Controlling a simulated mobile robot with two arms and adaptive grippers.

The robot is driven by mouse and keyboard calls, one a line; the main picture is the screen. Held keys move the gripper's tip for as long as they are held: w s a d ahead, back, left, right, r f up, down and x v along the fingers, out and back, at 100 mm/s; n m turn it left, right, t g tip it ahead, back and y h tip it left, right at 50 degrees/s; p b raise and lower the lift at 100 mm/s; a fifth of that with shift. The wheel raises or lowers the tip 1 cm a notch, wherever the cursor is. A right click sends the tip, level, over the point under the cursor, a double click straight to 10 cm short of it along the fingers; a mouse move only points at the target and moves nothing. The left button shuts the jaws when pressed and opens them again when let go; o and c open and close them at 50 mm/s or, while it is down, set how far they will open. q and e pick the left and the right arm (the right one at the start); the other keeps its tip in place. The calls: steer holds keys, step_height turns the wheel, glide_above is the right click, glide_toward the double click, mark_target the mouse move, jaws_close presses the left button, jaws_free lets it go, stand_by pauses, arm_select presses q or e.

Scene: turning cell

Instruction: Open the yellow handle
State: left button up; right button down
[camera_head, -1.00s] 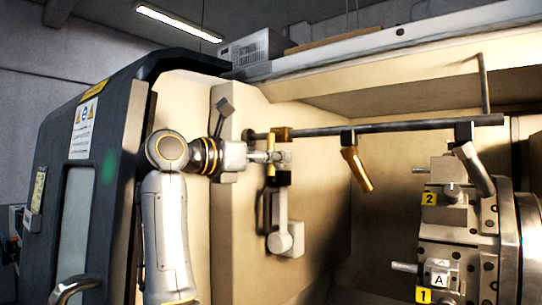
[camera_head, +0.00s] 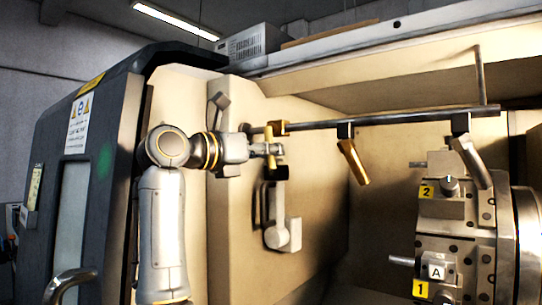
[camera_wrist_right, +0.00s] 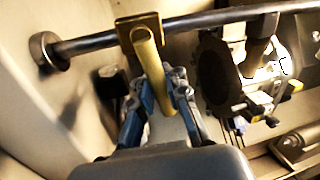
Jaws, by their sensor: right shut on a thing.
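A yellow handle (camera_head: 269,145) hangs from a yellow bracket near the left end of a dark horizontal bar. My right gripper (camera_head: 266,149) is at this handle, and its fingers are shut on it. The right wrist view shows the yellow handle (camera_wrist_right: 152,75) running between the two blue-sided fingers of my right gripper (camera_wrist_right: 158,100). A second yellow-gold handle (camera_head: 353,162) hangs tilted further right on the same bar. My left gripper is not in view.
The bar (camera_head: 390,121) crosses the machine's opening. A grey nozzle (camera_head: 473,163) hangs at its right end. The tool turret (camera_head: 455,215) stands at right. The dark machine door (camera_head: 105,165) is at left, and a grey lever-like fitting (camera_head: 282,235) sits below my gripper.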

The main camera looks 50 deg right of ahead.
steer(key=shift+s+f+n+h+b, duration=0.1)
steer(key=shift+s+n+h+b, duration=0.15)
steer(key=shift+n, duration=0.35)
steer(key=shift+s+f+n+h+b, duration=0.15)
steer(key=shift+n+b, duration=0.2)
steer(key=shift+n, duration=0.25)
steer(key=shift+s+r+n+t+b, duration=0.2)
steer(key=shift+s+n+b, duration=0.1)
steer(key=shift+n, duration=0.5)
steer(key=shift+s+r+n+t+b, duration=0.1)
steer(key=shift+s+r+n+b, duration=0.15)
steer(key=shift+n, duration=0.55)
steer(key=shift+d, duration=0.1)
steer(key=c, duration=1.3)
jaws_free()
steer(key=shift+a, duration=0.2)
steer(key=shift+c, duration=0.2)
steer(key=shift+a+r, duration=0.15)
steer(key=shift+r, duration=0.05)
steer(key=w+a+f, duration=0.1)
steer(key=a, duration=1.1)
steer(key=shift+f, duration=0.2)
